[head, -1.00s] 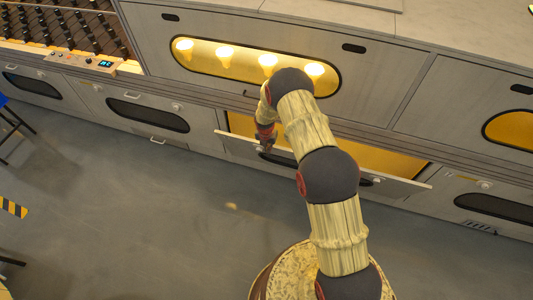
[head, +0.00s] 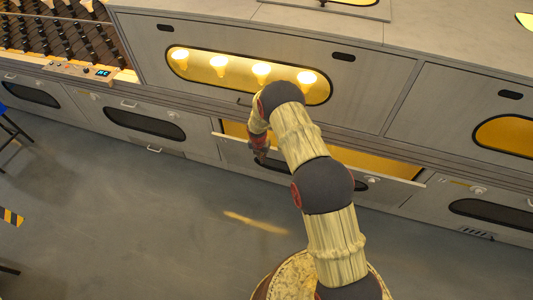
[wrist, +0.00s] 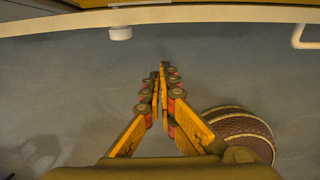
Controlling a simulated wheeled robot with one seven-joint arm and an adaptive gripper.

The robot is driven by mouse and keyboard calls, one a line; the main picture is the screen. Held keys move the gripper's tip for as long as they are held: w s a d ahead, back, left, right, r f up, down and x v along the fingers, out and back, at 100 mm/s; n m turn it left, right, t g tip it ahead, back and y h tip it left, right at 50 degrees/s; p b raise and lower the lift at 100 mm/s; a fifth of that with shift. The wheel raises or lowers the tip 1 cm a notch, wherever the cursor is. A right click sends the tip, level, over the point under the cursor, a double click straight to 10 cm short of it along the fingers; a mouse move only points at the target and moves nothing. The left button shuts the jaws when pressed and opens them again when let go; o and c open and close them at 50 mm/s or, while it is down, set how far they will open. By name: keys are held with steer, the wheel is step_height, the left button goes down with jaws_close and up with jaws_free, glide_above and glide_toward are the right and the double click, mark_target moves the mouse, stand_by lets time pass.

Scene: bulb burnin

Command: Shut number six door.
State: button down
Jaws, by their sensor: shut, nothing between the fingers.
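A lower-row door (head: 408,184) stands partly open, its top edge tipped out from the cabinet and a yellow-lit gap showing above it. I cannot read a number on it. My arm hides its middle. My gripper (head: 261,155) is at the left part of this door, in front of its outer face; I cannot tell whether it touches. In the wrist view my gripper (wrist: 162,70) is shut and empty, over the floor. A panel edge with a pale round knob (wrist: 121,33) and a handle (wrist: 304,38) runs along the top of that view.
Lower doors to the left (head: 144,122) and right (head: 492,214) look shut. Above the open door is a lit window (head: 205,66) with several bulbs. A control panel (head: 83,71) sits at upper left. The grey floor (head: 130,215) in front is mostly clear.

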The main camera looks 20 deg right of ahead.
step_height(320, 180, up, 10)
steer(key=w+p, duration=0.1)
steer(key=p, duration=0.2)
steer(key=s+d+f+m+g+y+b, duration=0.1)
steer(key=s+d+f+m+g, duration=0.1)
steer(key=s+d+f+m, duration=0.4)
steer(key=s+d+f+m+g+y+b, duration=0.1)
steer(key=s+d+f+m+g+y, duration=0.2)
steer(key=s+m, duration=0.5)
steer(key=s+f+m+t+y+b, duration=0.2)
steer(key=s+f+m+y, duration=0.15)
steer(key=s+m, duration=0.6)
steer(key=s+f+m+t+y+b, duration=0.15)
steer(key=s+m+y, duration=0.3)
steer(key=m, duration=1.05)
steer(key=s+d+n+t+h+b, duration=0.2)
steer(key=d+n+t+h, duration=0.2)
steer(key=d+n+t, duration=0.9)
steer(key=s+d+n+t+h+b, duration=0.2)
steer(key=d+n+t+h, duration=0.4)
steer(key=n, duration=1.2)
steer(key=w+d+r+y+b, duration=0.2)
steer(key=w+b, duration=0.1)
steer(key=w, duration=0.9)
steer(key=shift+w+d+t+b, duration=0.15)
steer(key=shift+w+t+b, duration=0.2)
steer(key=shift+t, duration=0.1)
